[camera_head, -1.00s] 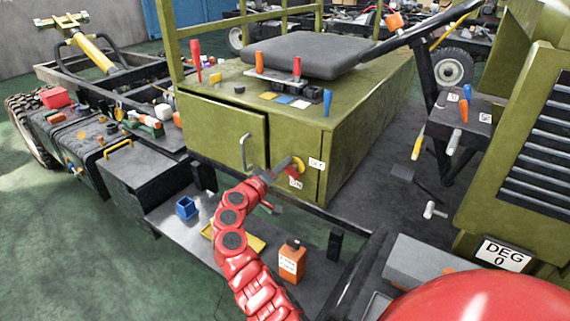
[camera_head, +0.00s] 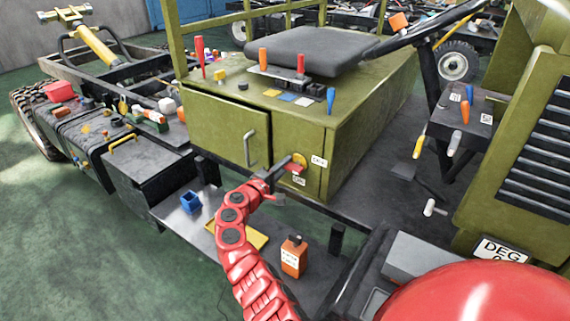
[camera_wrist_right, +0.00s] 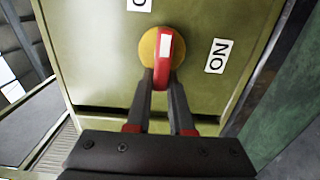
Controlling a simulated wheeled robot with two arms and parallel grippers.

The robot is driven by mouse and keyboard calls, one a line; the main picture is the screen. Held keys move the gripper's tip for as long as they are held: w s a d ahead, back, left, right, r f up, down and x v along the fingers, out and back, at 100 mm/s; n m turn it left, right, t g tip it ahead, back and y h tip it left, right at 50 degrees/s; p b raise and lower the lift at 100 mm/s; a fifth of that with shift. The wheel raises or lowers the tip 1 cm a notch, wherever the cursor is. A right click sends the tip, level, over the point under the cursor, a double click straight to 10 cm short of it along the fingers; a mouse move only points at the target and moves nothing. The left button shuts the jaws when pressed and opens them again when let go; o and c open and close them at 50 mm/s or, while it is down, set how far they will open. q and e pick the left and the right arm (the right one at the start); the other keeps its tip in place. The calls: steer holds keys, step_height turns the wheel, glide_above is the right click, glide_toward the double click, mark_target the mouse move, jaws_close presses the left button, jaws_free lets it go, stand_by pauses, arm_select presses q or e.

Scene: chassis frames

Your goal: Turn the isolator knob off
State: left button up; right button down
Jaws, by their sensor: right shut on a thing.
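The isolator knob (camera_head: 299,164), a yellow disc with a red handle, is on the front of the olive-green cabinet. An ON label (camera_head: 299,181) is below it and an OFF label (camera_head: 319,161) to its right. In the right wrist view the knob (camera_wrist_right: 146,47) shows close up, its red handle carrying a white mark and standing nearly upright in that picture. The ON label (camera_wrist_right: 216,56) is to its right; another label is cut off above. My right gripper (camera_wrist_right: 164,80) is shut on the handle; its fingertips are partly hidden. My left gripper is not in view.
A grey door handle (camera_head: 250,149) is left of the knob. Below are a blue bin (camera_head: 190,202), a yellow tray (camera_head: 252,237) and an orange bottle (camera_head: 294,257). Coloured levers and a black seat (camera_head: 305,54) are on top of the cabinet.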

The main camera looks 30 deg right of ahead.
steer(key=shift+f, duration=0.15)
steer(key=c, duration=0.8)
jaws_free()
steer(key=b+v, duration=0.1)
steer(key=v, duration=1.6)
steer(key=shift+a, duration=0.25)
steer(key=shift+s, duration=0.15)
